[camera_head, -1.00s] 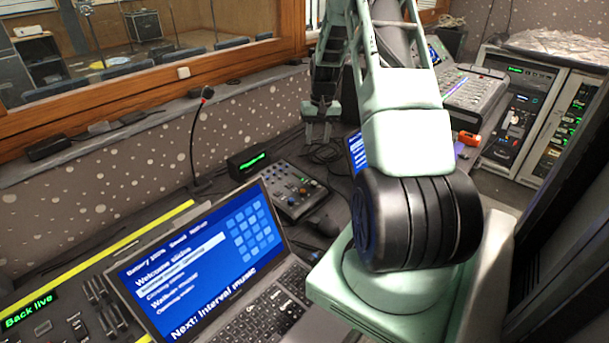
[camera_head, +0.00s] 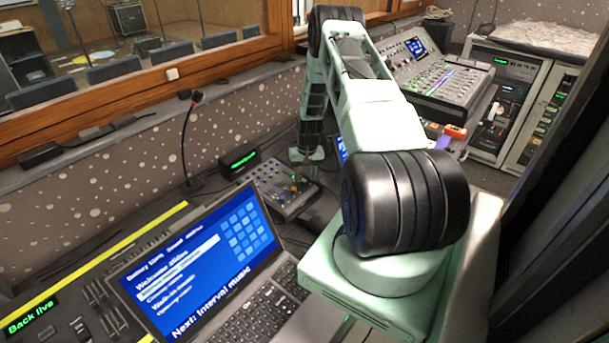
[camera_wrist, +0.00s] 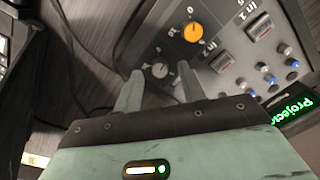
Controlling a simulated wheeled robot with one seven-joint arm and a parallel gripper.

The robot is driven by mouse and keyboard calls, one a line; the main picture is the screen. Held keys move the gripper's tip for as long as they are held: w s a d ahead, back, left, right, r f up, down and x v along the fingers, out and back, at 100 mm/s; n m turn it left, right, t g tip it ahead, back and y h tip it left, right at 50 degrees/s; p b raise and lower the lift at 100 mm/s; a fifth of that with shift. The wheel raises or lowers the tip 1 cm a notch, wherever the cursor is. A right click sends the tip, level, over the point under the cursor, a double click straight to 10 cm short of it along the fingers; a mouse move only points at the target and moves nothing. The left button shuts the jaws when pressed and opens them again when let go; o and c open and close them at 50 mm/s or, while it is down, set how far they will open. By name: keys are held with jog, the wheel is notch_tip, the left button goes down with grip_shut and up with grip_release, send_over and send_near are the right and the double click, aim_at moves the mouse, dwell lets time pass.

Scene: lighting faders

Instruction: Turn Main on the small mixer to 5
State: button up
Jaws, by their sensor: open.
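The small mixer (camera_head: 268,187) is a dark grey box with several knobs, on the desk behind the laptop. It fills the upper right of the wrist view (camera_wrist: 230,77). My gripper (camera_head: 307,158) is over the mixer's far right part. In the wrist view its two fingers (camera_wrist: 159,82) are apart and empty, pointing at the panel. A grey knob (camera_wrist: 160,70) appears between the fingertips; I cannot tell whether they touch it. An orange knob (camera_wrist: 194,32) is just beyond, up and right. I cannot read which knob is Main or its exact setting.
An open laptop (camera_head: 200,262) stands in front of the mixer. A small green-lit display (camera_head: 240,162) and a gooseneck microphone (camera_head: 190,125) are behind it. A larger console (camera_head: 440,80) lies further right. Cables run over the desk beside the mixer.

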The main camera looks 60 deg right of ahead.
jog(key=shift+f, duration=0.55)
grip_shut()
jog(key=shift+f+m, duration=0.1)
jog(key=shift+m, duration=0.2)
